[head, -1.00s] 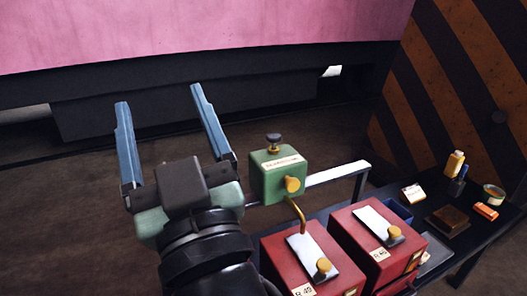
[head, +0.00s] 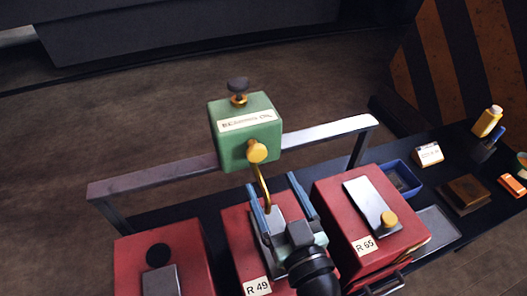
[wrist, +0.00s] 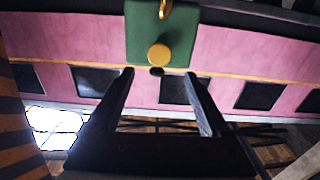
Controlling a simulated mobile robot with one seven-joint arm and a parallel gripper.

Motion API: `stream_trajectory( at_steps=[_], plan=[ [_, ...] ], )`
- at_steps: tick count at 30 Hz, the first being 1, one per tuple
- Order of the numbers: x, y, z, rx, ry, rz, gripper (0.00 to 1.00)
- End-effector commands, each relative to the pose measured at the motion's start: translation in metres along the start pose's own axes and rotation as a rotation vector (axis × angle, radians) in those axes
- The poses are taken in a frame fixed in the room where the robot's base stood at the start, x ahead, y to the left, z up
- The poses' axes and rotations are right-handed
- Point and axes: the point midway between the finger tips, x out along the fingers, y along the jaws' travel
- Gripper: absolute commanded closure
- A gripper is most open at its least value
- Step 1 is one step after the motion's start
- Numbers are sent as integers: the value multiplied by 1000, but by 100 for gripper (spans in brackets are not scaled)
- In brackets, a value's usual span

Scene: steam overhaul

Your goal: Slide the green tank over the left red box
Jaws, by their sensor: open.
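The green tank (head: 245,130) has a label, a dark knob on top and a brass knob (head: 257,151) on its front. It sits on a pale rail (head: 320,133), and a curved brass pipe (head: 262,185) hangs from it above the middle red box, R 49 (head: 238,240). The left red box (head: 190,245) has a round black spot on top. My gripper (head: 274,182) is open and empty, below the brass knob, near the pipe. In the wrist view, the tank (wrist: 140,35) and its knob (wrist: 159,54) show beyond my open fingers (wrist: 158,72).
The right red box, R 65 (head: 335,215), stands beside the middle box. A blue tray (head: 402,180), a brown block (head: 464,193), a yellow bottle (head: 487,121) and an orange item (head: 512,186) lie on the dark bench at right. The rail's left stretch (head: 140,182) is clear.

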Motion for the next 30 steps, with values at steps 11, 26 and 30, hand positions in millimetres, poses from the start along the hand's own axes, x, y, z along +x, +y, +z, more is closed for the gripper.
stream_trajectory(
  at_steps=[11,26,30],
  plan=[
    [66,0,-2,-1,0,-1,19],
    [75,0,0,-1,0,0,30],
    [75,0,0,-1,0,0,55]
  ],
)
